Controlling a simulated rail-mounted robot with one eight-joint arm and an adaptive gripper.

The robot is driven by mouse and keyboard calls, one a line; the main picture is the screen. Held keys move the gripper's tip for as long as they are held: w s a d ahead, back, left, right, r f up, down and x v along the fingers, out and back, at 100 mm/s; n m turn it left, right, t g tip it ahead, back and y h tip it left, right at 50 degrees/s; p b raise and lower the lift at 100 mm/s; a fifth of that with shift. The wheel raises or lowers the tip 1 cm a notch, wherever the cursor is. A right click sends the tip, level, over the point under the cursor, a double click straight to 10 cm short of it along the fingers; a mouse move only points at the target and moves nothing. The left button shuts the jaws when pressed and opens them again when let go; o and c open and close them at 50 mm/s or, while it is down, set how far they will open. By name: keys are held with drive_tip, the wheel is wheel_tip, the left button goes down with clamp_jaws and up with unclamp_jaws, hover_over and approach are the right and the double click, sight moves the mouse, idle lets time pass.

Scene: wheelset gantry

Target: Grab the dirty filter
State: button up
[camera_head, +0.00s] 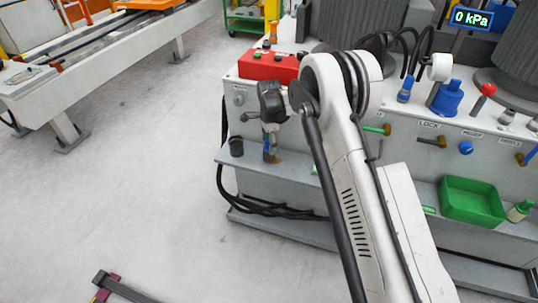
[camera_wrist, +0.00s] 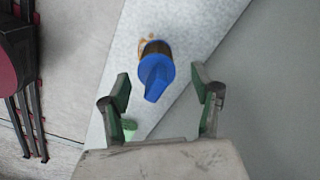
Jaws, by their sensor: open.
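What appears to be the dirty filter (camera_wrist: 155,72) has a blue, handle-like top and a dark brownish body. It stands on a pale grey ledge, with an orange-brown stain beside it. In the head view the filter (camera_head: 267,146) shows small on the lower shelf, below the end of my arm. My gripper (camera_wrist: 160,83) is open and empty, its green-padded fingers apart. In the wrist view the filter's blue top lies between and slightly beyond the fingertips; I see no contact. In the head view my gripper (camera_head: 268,128) is small and partly indistinct above the filter.
Black hoses (camera_head: 265,207) hang below. A small green item (camera_wrist: 130,126) lies near the left finger. A green bin (camera_head: 472,200) sits farther right.

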sight(267, 158)
drive_tip(key=shift+s+f+b, duration=0.15)
drive_tip(key=shift+f+b, duration=0.35)
drive_tip(key=shift+f, duration=1)
drive_tip(key=shift+s+f+b, duration=0.1)
drive_tip(key=shift+f+b, duration=0.35)
drive_tip(key=shift+f, duration=1.05)
drive_tip(key=shift+c, duration=0.4)
drive_tip(key=c, duration=1.2)
drive_tip(key=shift+r, duration=0.15)
